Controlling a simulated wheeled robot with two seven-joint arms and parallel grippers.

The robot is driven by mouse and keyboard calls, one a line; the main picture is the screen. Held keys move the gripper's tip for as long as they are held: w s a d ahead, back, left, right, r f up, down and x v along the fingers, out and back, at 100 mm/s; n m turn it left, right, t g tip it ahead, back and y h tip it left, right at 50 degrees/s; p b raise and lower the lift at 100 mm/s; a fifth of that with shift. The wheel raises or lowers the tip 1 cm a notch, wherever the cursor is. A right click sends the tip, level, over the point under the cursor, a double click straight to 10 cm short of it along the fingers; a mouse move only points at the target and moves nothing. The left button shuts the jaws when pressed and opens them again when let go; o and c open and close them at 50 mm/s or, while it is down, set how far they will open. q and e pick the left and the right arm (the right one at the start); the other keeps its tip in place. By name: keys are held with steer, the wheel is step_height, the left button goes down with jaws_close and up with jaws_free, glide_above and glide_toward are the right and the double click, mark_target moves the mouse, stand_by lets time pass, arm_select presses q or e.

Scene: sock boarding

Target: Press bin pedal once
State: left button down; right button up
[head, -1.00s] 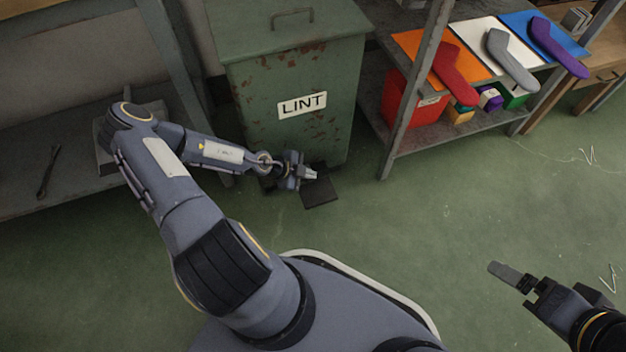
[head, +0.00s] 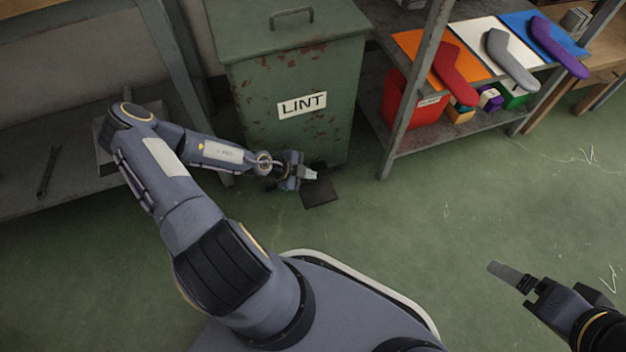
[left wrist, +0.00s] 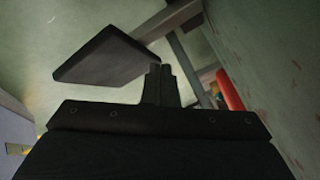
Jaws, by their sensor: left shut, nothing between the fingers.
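The green, rust-flecked bin (head: 290,80) labelled LINT stands at the top centre of the head view with its lid closed. Its black pedal (head: 320,192) sticks out low at the front, near the floor. My left gripper (head: 312,175) is shut and empty, right by the pedal's rear part in the head view; I cannot tell if they touch. In the left wrist view the shut fingers (left wrist: 159,85) point past the dark pedal plate (left wrist: 105,55), which lies to their left. My right gripper (head: 510,276) is partly in view at the lower right, away from the bin; its jaw opening is unclear.
A metal shelf to the right holds orange, white and blue mats with red, grey and purple sock shapes (head: 512,60). A red bin (head: 410,105) sits on its lower level. A grey shelf with a wrench (head: 47,172) is at left. The green floor (head: 400,230) in front is clear.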

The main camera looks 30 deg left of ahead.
mark_target(310, 183)
arm_select(q)
steer(key=shift+f, duration=0.15)
steer(key=shift+f, duration=0.25)
steer(key=shift+s+d+f+b, duration=0.15)
steer(key=shift+f+b, duration=0.25)
steer(key=shift+f, duration=0.7)
stand_by(1.0)
steer(key=shift+s+f, duration=0.15)
steer(key=shift+f, duration=0.45)
stand_by(0.4)
steer(key=shift+r, duration=0.2)
step_height(310, 183, up, 3)
steer(key=p, duration=0.3)
steer(key=shift+r+p, duration=0.4)
steer(key=shift+p, duration=0.05)
steer(key=shift+w, duration=0.2)
